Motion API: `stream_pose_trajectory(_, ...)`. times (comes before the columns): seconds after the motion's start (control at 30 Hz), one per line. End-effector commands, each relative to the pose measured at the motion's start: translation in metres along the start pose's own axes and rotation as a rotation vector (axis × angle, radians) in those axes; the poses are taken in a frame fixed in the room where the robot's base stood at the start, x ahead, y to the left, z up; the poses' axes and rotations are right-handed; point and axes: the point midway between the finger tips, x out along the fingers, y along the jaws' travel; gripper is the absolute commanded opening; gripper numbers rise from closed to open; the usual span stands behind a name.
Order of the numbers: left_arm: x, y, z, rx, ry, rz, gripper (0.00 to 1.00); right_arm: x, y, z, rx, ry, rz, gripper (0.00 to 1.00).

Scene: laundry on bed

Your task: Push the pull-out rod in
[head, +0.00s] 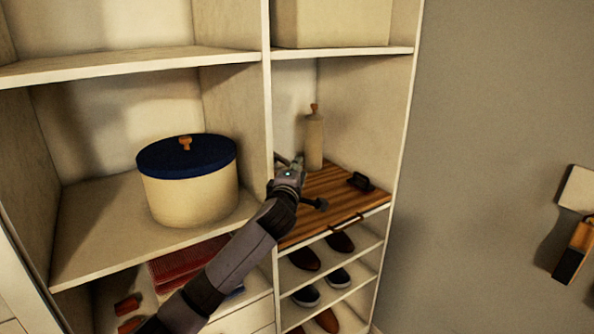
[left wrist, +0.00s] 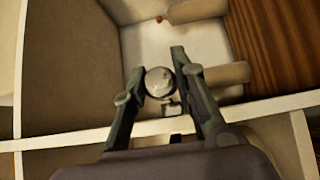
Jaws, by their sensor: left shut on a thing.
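My left gripper (head: 288,161) reaches into the right-hand shelf column, at the divider beside the wooden board. In the left wrist view the fingers (left wrist: 160,75) stand on both sides of a round, shiny grey end, which I take for the pull-out rod (left wrist: 159,81). The gripper is shut on it. The rod's length is hidden behind its end, so I cannot tell how far it sticks out. In the head view my gripper covers the rod. My right gripper is not in view.
The wooden board (head: 335,187) carries a black handle-like item (head: 361,182) and a beige bottle (head: 314,140). A round box with a blue lid (head: 187,158) stands on the left shelf. Shoes (head: 306,296) fill the racks below. The grey wall (head: 480,130) is at right.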

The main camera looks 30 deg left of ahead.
Motion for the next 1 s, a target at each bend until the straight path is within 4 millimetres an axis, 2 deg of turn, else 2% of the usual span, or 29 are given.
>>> stream_pose_trajectory(0.27, 0.000, -0.002, 0.000, 0.001, 0.000, -0.004, 0.00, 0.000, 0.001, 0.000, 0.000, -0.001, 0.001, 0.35)
stream_pose_trajectory(0.6, 0.031, -0.003, -0.031, -0.002, 0.001, -0.003, 0.00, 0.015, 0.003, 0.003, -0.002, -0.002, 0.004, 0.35)
stream_pose_trajectory(0.87, 0.032, -0.001, -0.033, 0.000, 0.003, -0.002, 0.00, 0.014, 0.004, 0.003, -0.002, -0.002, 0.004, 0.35)
stream_pose_trajectory(0.9, 0.032, -0.001, -0.033, 0.000, 0.003, -0.002, 0.25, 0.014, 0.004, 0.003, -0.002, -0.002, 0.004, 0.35)
stream_pose_trajectory(1.0, 0.032, -0.001, -0.033, 0.000, 0.002, -0.001, 0.32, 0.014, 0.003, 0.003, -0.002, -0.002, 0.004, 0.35)
